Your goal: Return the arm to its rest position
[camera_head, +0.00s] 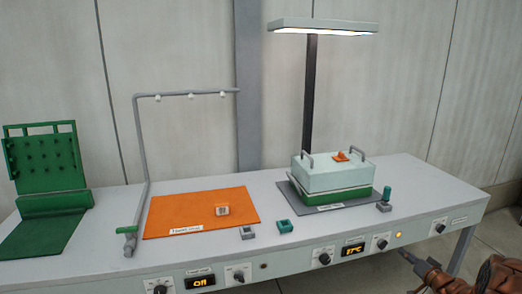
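My arm (496,276), brown and jointed, shows in the lower right corner, in front of the bench's right end. My gripper (416,263) seems to be the dark, narrow end of it, pointing left toward the bench front below the panel. It is small and partly cut off by the frame edge, so I cannot tell whether its fingers are open or shut. I see no object held in it. The rest of the arm is out of view.
The grey bench (120,210) carries a green peg rack (45,165), a pipe frame (141,150), an orange mat (180,208) and a lidded box (335,178) under a lamp (325,26). Knobs (323,259) line its front. Floor shows at right.

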